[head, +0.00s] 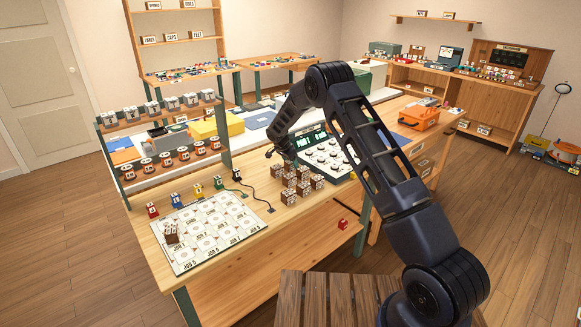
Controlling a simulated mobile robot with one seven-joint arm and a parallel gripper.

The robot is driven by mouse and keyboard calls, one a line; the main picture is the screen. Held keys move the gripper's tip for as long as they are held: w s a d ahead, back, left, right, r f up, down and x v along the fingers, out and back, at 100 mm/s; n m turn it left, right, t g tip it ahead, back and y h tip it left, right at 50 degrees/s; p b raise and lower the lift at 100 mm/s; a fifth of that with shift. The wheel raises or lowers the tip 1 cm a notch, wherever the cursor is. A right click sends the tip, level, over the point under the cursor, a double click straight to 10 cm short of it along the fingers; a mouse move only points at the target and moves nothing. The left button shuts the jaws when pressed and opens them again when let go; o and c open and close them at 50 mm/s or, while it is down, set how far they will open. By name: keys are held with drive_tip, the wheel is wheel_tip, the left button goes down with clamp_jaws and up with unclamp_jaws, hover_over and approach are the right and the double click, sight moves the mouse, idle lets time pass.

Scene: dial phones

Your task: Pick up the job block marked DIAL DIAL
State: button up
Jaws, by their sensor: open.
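Several brown blocks with pale, marked tops (289,194) stand in a cluster on the workbench, right of the mat. Their markings are too small to read, so I cannot tell which is DIAL DIAL. Another brown block (171,238) stands on the left part of the white job mat (232,240). My gripper (281,157) is open, just behind and above the cluster, pointing down. It is small and dark here. I see nothing between its fingers, and it looks apart from the blocks.
A dark panel with round white dials (327,158) lies right of my gripper, partly behind my arm. Small red (152,210), blue, yellow and green pieces line the mat's back edge. A two-tier rack (160,125) stands behind them. An orange case (418,117) sits farther right.

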drive_tip(key=c, duration=1.1)
